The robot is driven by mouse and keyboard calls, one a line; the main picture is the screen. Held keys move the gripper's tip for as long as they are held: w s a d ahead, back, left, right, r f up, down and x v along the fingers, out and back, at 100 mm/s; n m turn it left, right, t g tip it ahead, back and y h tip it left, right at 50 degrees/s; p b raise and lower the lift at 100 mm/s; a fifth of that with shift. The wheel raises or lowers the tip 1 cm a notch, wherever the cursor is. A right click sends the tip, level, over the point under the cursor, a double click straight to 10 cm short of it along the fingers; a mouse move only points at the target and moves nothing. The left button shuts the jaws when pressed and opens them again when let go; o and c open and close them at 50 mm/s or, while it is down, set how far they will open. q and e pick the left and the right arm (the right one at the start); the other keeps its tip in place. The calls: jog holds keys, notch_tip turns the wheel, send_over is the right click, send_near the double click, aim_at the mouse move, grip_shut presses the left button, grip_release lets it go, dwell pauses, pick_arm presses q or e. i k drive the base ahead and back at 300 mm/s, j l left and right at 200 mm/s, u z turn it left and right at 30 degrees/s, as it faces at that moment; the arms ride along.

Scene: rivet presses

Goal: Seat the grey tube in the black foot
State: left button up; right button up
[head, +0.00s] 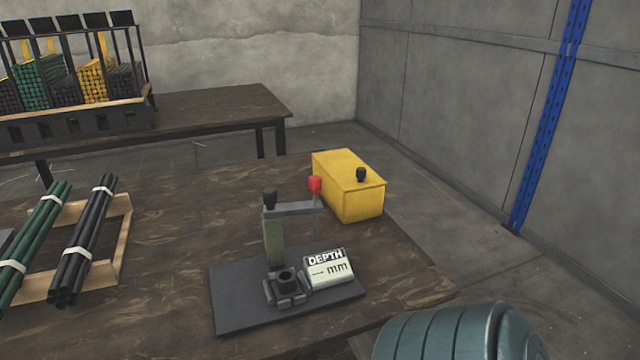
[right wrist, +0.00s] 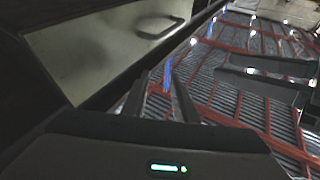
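The black foot (head: 287,279) is a short socket with a dark round opening, set in a clamp-like block on the dark base plate (head: 232,302) of a small press. No single grey tube can be made out in either view. A bundle of dark grey-black tubes (head: 85,240) lies at the left, bound with white bands. My right gripper (right wrist: 159,92) shows only in the right wrist view; its two dark fingers stand apart with nothing seen between them. It is away from the foot. My left gripper is not in view.
The press has a grey-green post (head: 274,243) and a lever with a red knob (head: 315,184). A depth display (head: 328,268) stands beside the foot, and a yellow box (head: 347,190) behind. Green tubes (head: 35,240) lie far left. A rack (head: 75,120) stands on the back table.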

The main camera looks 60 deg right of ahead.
aim_at(286, 285)
jog(key=l+z, duration=0.1)
jog(key=z, duration=0.35)
jog(key=k+l+z, duration=0.1)
jog(key=z, duration=0.3)
jog(key=l+z, duration=0.2)
jog(key=z, duration=0.25)
jog(key=j+u, duration=0.2)
jog(key=u, duration=0.2)
jog(key=j+u, duration=0.15)
jog(key=u, duration=0.2)
jog(key=i+j+u, duration=0.1)
jog(key=u, duration=0.3)
jog(key=i+j+u, duration=0.1)
jog(key=u, duration=0.25)
jog(key=i+j+z, duration=0.15)
jog(key=j, duration=0.2)
jog(key=i+j+z, duration=0.15)
jog(key=j, duration=0.2)
jog(key=i+j+z, duration=0.15)
jog(key=j, duration=0.25)
jog(key=i+j+z, duration=0.15)
jog(key=j, duration=0.25)
jog(key=i+j+z, duration=0.15)
jog(key=j, duration=0.3)
jog(key=j+z, duration=0.15)
jog(key=j, duration=0.25)
jog(key=i, duration=0.05)
